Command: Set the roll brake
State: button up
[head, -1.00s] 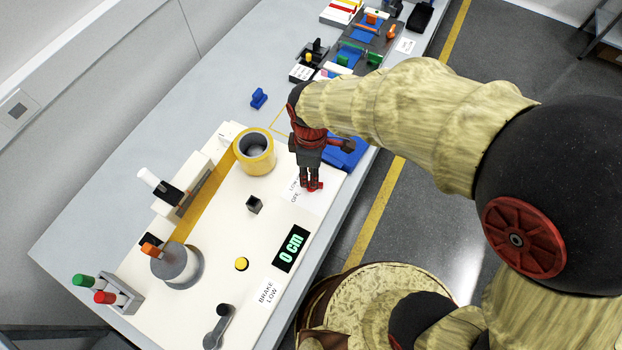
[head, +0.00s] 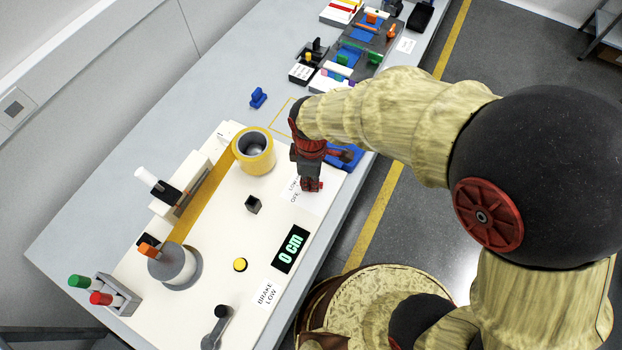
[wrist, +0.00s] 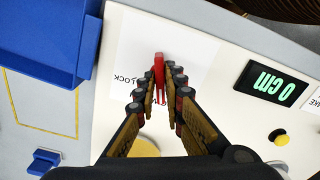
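A small red lever (wrist: 158,72) stands on the white panel beside a white label reading "LOCK", the rest partly hidden. My gripper (wrist: 162,72) is over it with the fingers apart, one on each side of the red lever; I cannot tell whether they touch it. In the head view my gripper (head: 311,187) points down at the panel's right edge and hides most of the lever. A dark grey crank handle (head: 216,327) sits at the panel's front, next to a label reading "BRAKE LOW" (head: 267,294). The display (head: 291,248) reads "0 cm".
A blue bin (wrist: 45,40) is close beside my gripper. Trays of parts (head: 350,60) lie farther back.

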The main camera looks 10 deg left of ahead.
grip_shut()
dwell(0.3)
jog(key=m+p, duration=0.2)
jog(key=m, duration=0.1)
jog(key=shift+r+m, duration=0.1)
jog(key=shift+m, duration=0.3)
jog(key=m+p, duration=0.2)
jog(key=m, duration=0.1)
jog(key=shift+m, duration=0.4)
jog(key=m+p, duration=0.1)
jog(key=m, duration=0.3)
jog(key=shift+p, duration=0.3)
jog(key=shift+m+p, duration=0.55)
jog(key=shift+m, duration=1.55)
jog(key=o, duration=0.5)
grip_release()
